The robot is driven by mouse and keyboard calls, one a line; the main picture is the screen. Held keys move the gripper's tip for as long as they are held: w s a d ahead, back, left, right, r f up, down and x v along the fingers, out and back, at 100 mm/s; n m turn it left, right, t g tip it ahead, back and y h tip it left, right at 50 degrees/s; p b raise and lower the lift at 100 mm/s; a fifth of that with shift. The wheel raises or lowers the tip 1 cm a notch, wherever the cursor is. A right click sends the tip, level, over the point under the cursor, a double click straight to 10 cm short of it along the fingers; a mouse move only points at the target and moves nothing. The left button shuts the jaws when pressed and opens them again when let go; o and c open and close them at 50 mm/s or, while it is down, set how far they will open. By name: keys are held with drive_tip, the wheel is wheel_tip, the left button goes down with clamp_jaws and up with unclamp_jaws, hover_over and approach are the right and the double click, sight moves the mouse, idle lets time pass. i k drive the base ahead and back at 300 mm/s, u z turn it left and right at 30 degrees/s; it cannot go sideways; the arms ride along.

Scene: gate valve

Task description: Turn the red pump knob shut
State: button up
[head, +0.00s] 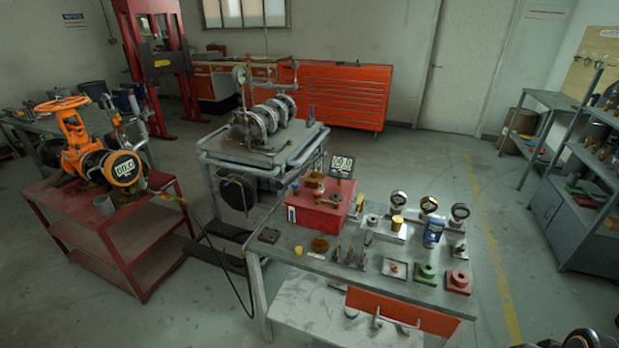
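A red box-shaped unit (320,218), which looks like the pump, stands on the left rear part of the grey workbench. A small display (342,165) stands at its back, and brass-coloured fittings (314,180) sit on its top. Small dark parts also show on the top, but I cannot tell which is the knob or whether it is open or shut. My gripper is not in view.
The workbench (275,262) also holds gauges (429,205) and small fittings. An orange valve with a handwheel (70,145) stands on a red cart (125,235) at left. A hose hangs between cart and bench. Grey shelves (590,200) stand at right; the floor before them is clear.

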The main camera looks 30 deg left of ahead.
sight(317, 193)
drive_tip(key=u, duration=0.8)
drive_tip(key=i, duration=1.05)
drive_tip(key=u, duration=1.45)
drive_tip(key=i, duration=0.3)
drive_tip(key=u, duration=0.2)
